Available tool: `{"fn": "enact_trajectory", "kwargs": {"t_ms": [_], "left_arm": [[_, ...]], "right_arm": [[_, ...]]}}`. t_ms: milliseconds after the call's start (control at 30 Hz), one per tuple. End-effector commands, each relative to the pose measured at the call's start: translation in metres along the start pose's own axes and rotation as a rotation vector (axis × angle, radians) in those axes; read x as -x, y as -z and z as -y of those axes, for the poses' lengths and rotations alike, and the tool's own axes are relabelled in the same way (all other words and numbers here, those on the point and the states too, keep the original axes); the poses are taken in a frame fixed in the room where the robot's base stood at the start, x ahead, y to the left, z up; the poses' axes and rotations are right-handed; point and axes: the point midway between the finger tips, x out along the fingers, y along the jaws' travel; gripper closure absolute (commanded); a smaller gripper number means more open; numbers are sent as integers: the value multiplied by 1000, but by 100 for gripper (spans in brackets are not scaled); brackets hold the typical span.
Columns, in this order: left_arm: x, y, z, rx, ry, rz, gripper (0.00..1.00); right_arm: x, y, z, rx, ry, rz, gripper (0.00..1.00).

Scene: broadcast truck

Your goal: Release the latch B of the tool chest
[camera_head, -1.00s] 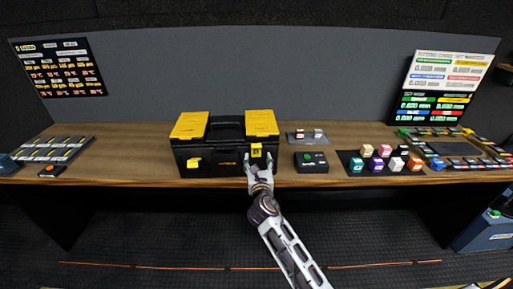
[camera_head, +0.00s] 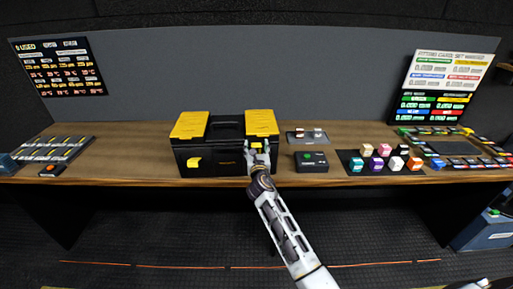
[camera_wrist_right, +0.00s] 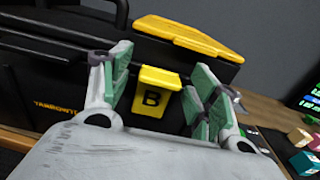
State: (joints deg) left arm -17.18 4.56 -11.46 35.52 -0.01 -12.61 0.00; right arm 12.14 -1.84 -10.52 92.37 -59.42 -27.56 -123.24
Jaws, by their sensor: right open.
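The black tool chest (camera_head: 222,160) with yellow lid panels stands on the bench, lid closed. Its yellow latch B (camera_wrist_right: 156,92) is marked with a black letter B on the front face, at the right side; in the head view the latch is mostly hidden by my gripper. A second yellow latch (camera_head: 194,162) sits on the left of the front. My right gripper (camera_head: 258,152) is open, with its green-padded fingers (camera_wrist_right: 160,88) on either side of latch B. In the wrist view a gap shows between latch and fingers. My left gripper is not in view.
A black box with a green button (camera_head: 311,161) stands just right of the chest. Several coloured cubes (camera_head: 385,161) sit on a dark mat farther right. A flat panel (camera_head: 50,149) lies at the left. Bare bench lies left of the chest.

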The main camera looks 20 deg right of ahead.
Motion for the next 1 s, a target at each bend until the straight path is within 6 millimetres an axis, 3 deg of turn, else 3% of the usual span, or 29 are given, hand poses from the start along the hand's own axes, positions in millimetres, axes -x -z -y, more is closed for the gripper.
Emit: {"fn": "enact_trajectory", "kwargs": {"t_ms": [400, 867, 1000], "left_arm": [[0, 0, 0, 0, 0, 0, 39], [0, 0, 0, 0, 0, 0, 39], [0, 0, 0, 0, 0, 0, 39]], "right_arm": [[-4, 0, 0, 0, 0, 0, 39], [-3, 0, 0, 0, 0, 0, 98], [-3, 0, 0, 0, 0, 0, 100]]}}
